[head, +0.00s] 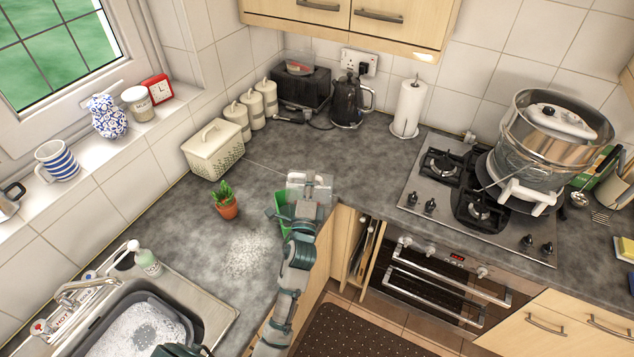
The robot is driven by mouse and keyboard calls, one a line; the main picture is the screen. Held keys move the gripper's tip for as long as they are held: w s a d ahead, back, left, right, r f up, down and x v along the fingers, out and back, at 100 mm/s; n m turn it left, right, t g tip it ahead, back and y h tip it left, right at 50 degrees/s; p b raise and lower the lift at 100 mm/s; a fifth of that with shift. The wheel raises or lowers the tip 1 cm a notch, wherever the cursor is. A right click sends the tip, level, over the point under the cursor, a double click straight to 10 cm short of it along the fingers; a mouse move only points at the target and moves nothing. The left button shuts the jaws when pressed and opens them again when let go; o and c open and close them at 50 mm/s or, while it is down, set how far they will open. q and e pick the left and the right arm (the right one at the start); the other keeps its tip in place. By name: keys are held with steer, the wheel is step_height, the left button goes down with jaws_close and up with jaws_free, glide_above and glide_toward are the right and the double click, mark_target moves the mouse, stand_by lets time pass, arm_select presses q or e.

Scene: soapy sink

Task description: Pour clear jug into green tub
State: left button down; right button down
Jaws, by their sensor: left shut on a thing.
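The clear jug (312,181) is at the counter's inner corner, near the front edge. My left gripper (305,203) reaches up from the bottom and is shut on it, covering much of its near side. The green tub (281,205) stands on the counter, just left of and below the jug, and is partly hidden by my gripper and arm. I cannot tell how far the jug is tilted, nor what is in the tub. My right gripper is not in view.
A potted plant (226,203) stands left of the tub, with a pale powdery patch (249,254) on the counter (180,229) below it. A soapy sink basin (138,335) is at lower left. A hob (437,190) with a large pot (535,150) is right. Counter behind the jug is clear.

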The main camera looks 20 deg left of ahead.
arm_select(q)
steer(key=shift+s+a+r+n+y+p, duration=0.25)
steer(key=shift+a+r+n, duration=0.2)
steer(key=shift+n, duration=0.25)
steer(key=shift+s+a+r+n+y+p, duration=0.25)
steer(key=shift+a+n, duration=0.2)
steer(key=shift+n, duration=0.25)
steer(key=shift+a, duration=0.2)
steer(key=shift+a, duration=0.15)
stand_by(0.8)
